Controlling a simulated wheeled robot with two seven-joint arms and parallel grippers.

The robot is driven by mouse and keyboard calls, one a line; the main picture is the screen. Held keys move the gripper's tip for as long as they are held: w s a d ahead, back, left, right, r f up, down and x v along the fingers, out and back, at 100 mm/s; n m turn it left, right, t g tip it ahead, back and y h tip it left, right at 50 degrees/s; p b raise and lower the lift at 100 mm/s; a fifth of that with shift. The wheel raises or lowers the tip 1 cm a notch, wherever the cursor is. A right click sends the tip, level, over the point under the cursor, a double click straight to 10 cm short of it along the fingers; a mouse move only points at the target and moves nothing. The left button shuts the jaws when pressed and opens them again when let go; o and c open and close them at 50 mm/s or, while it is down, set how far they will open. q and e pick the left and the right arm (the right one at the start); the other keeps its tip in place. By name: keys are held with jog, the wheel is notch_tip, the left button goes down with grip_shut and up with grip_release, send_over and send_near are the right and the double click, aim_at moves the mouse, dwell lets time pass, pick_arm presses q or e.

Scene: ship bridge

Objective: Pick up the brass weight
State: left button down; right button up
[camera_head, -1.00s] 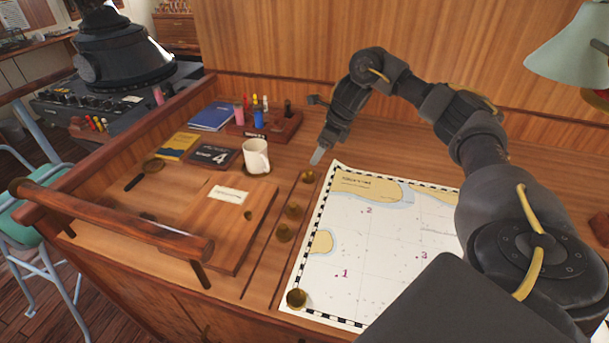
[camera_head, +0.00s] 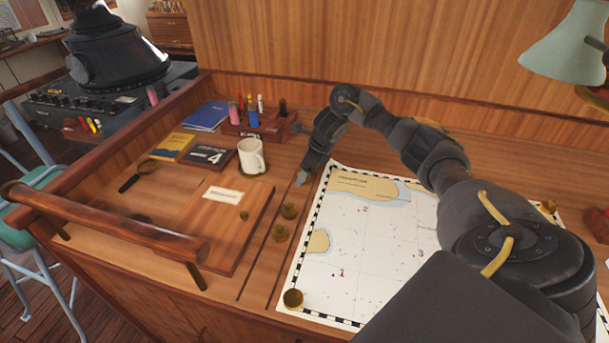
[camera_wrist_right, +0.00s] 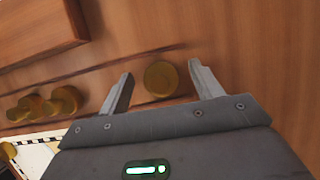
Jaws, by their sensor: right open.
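Several round brass weights show. In the head view one weight (camera_head: 290,210) and another (camera_head: 280,232) stand in a row left of the chart, and one (camera_head: 293,299) sits on the chart's near left corner. My right gripper (camera_head: 302,180) points down at the far end of this row, hiding the weight there. In the right wrist view that brass weight (camera_wrist_right: 160,78) shows between the two open fingers of my right gripper (camera_wrist_right: 162,82), with a gap on each side. Other weights (camera_wrist_right: 65,99) lie off to the left. My left gripper is not in view.
The chart (camera_head: 350,240) covers the desk right of the row. A white mug (camera_head: 251,156) stands left of my right gripper, with a pen holder (camera_head: 270,128) behind it. A wooden lid (camera_head: 225,228) lies left, and a rail (camera_head: 110,223) edges the desk.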

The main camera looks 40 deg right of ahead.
jog(key=shift+c, duration=0.9)
jog(key=c, duration=1)
jog(key=shift+r, duration=0.15)
jog(key=shift+c, duration=0.2)
jog(key=shift+r, duration=0.65)
jog(key=s+a+r, duration=0.1)
jog(key=s+r, duration=1)
jog(key=s, duration=0.3)
jog(key=shift+r, duration=0.25)
